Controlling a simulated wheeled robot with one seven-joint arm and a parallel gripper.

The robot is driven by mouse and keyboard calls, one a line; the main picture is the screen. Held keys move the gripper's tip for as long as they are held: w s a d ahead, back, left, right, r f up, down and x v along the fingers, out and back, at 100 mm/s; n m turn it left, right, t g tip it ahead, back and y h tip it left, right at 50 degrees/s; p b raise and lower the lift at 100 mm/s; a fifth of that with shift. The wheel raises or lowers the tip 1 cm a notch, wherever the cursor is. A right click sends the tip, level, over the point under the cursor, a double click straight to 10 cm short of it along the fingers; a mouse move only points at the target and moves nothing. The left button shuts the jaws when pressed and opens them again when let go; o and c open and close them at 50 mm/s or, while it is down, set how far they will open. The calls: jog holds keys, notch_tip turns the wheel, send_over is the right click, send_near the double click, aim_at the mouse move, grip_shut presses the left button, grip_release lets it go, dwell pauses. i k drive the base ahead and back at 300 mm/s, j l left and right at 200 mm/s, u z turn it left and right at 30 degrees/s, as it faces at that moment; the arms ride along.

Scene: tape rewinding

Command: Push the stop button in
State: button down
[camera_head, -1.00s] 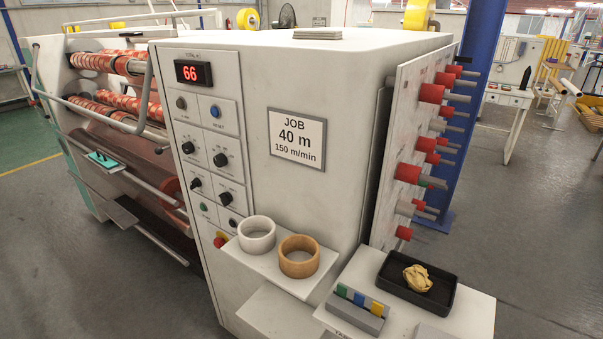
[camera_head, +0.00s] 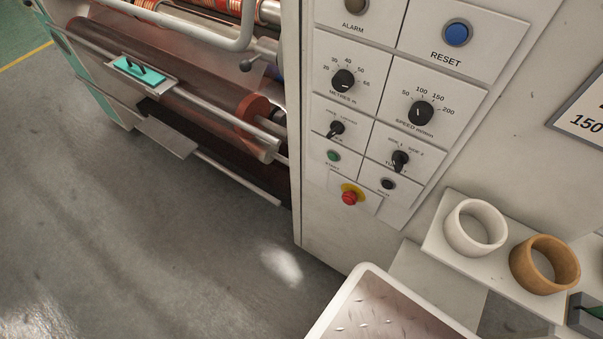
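On the lower control panel of the white machine, a red mushroom-shaped button (camera_head: 349,197) stands out on a yellow collar. Above it is a small green button (camera_head: 333,155) with a label that looks like START. To the right of the green button is a small dark round button (camera_head: 388,184); its label is too small to read surely. I see no readable STOP label, and I cannot tell whether any button is pressed in. My gripper is not in view.
Knobs for metres (camera_head: 343,79) and speed (camera_head: 421,113) and a blue reset button (camera_head: 457,34) sit higher on the panel. A white shelf (camera_head: 437,239) with a white ring (camera_head: 475,228) and a tan ring (camera_head: 544,264) juts out at right. Open grey floor lies left.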

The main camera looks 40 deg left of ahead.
aim_at(348, 201)
jog(key=j+u, duration=0.15)
jog(key=j, duration=2.55)
jog(key=j+z, duration=0.15)
jog(key=j, duration=0.5)
jog(key=j+z, duration=0.15)
jog(key=j, duration=0.5)
jog(key=k+j+z, duration=0.15)
jog(key=j, duration=0.5)
jog(key=j+z, duration=0.3)
jog(key=k, duration=0.05)
